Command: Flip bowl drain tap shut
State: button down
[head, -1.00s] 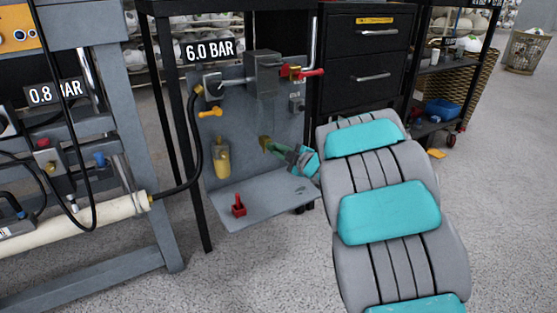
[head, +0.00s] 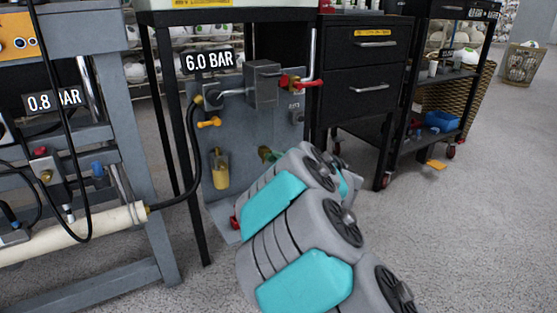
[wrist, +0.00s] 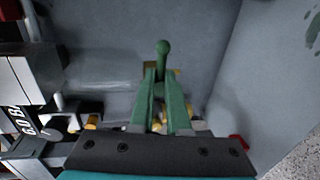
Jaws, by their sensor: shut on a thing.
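A green lever with a ball end (wrist: 162,48) stands up in the wrist view, with brass behind it; I take it for the drain tap's handle. My gripper (wrist: 163,85) has its green fingers on either side of the lever, shut on it. In the head view a green and brass patch (head: 265,153) shows low on the grey panel, mostly hidden by my arm, so the tap's position cannot be read there. A bowl with yellow liquid (head: 220,168) hangs on the panel, left of the patch.
A red part (head: 234,222) shows beside my arm at the tray. A black drawer cabinet (head: 365,70) stands to the right.

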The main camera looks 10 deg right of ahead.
dwell(0.4)
jog(key=c, duration=0.9)
grip_release()
jog(key=p+v, duration=0.1)
jog(key=v, duration=0.6)
jog(key=shift+s+d, duration=0.1)
jog(key=shift+s, duration=0.3)
